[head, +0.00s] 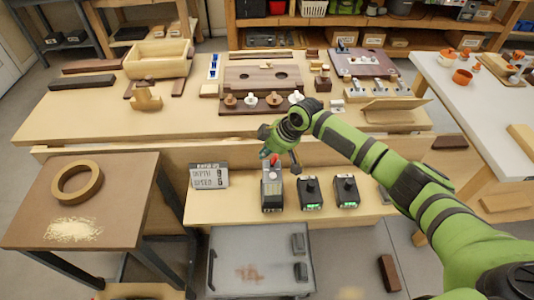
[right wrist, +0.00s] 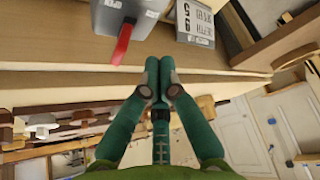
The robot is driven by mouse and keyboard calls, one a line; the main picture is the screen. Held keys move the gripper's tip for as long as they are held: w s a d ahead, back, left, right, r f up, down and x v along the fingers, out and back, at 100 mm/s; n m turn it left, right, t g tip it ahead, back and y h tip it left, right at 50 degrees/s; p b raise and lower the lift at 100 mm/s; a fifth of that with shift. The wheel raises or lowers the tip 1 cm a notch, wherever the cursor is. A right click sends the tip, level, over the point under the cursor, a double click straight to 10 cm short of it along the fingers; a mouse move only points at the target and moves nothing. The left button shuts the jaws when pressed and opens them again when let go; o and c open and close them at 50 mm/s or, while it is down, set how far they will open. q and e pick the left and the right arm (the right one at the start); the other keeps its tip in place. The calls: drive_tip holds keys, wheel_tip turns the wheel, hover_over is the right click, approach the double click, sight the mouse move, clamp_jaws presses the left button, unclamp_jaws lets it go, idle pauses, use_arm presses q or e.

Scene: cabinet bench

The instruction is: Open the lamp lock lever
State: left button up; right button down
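The grey lock box (head: 271,193) with a red lever (head: 275,160) stands on the lower shelf of the bench. In the right wrist view the red lever (right wrist: 123,42) juts out from the grey box (right wrist: 128,14), to the left of my fingers. My right gripper (head: 265,153) is just above and behind the lever in the head view. In the wrist view its two teal fingers (right wrist: 160,70) are together at the tips with nothing between them. They appear apart from the lever. My left gripper is not in view.
A sign (head: 209,176) reading depth and speed stands left of the lock box. Two black boxes with green displays, a middle one (head: 310,194) and a right one (head: 346,191), stand to its right. The bench top (head: 120,125) overhangs behind. A grey cabinet (head: 255,262) is below.

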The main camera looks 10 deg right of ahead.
sight(264, 165)
drive_tip(key=shift+a+r+p, duration=0.3)
drive_tip(key=shift+r+p, duration=0.1)
drive_tip(key=shift+r, duration=0.15)
wheel_tip(264, 165, up, 7)
drive_tip(key=p, duration=0.6)
drive_tip(key=shift+p, duration=0.4)
